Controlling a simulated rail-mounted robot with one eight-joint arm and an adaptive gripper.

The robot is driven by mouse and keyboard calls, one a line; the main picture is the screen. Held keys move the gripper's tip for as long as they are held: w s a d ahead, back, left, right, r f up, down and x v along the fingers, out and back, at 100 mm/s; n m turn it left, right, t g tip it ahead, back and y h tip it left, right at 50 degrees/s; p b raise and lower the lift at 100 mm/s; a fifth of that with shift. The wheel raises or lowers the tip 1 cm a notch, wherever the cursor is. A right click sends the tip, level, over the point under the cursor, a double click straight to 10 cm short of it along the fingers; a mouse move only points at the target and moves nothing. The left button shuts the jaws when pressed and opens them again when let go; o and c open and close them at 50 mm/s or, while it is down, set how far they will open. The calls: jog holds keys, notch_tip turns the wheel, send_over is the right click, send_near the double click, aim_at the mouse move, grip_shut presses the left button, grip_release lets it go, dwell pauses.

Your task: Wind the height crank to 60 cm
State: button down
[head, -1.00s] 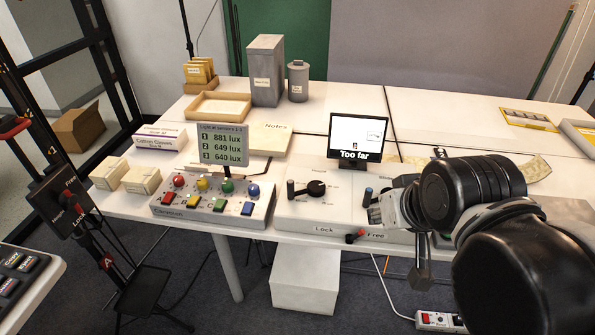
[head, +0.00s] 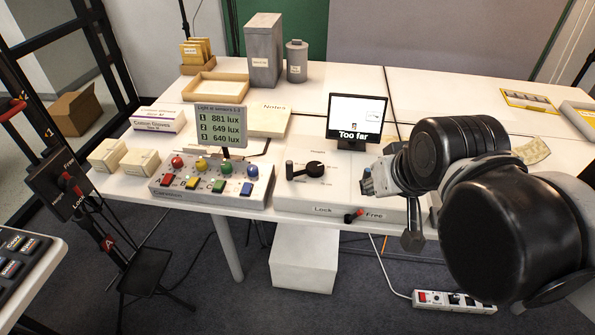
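A pale console (head: 300,200) on the bench carries a black crank (head: 314,169) with an upright handle at its left; its small label is unreadable. A second crank handle (head: 367,173) shows just at my gripper (head: 372,186), and the rest of that crank is hidden behind my arm. My gripper reaches in from the right, close to this handle; contact and finger opening cannot be made out. A monitor (head: 356,118) behind reads "Too far". No height figure is readable.
A button box (head: 212,188) with a lux display (head: 221,124) stands left of the console. A dark stand panel (head: 60,190) at far left bears "Height", "Free" and "Lock". Boxes, a tray and canisters stand behind. A power strip (head: 453,301) lies on the floor.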

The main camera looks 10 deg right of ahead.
jog(key=w+a+f+n+g, duration=0.15)
jog(key=w+a, duration=0.25)
jog(key=w, duration=0.6)
jog(key=n+g+y+b, duration=0.1)
jog(key=n+y, duration=0.1)
jog(key=n, duration=0.1)
send_near(292, 177)
jog(key=s+f, duration=0.2)
jog(key=f, duration=0.1)
jog(key=shift+s+d+f, duration=0.1)
jog(key=shift+d+f, duration=0.1)
jog(key=w, duration=0.1)
jog(key=w+a, duration=0.1)
jog(key=shift+w+a+f, duration=0.1)
jog(key=shift+w+f, duration=0.15)
jog(key=shift+w, duration=0.1)
jog(key=shift+w+a, duration=0.25)
jog(key=shift+w, duration=0.3)
jog(key=shift+w+d+m+h, duration=0.1)
jog(key=shift+m+h, duration=0.15)
jog(key=shift+h, duration=0.05)
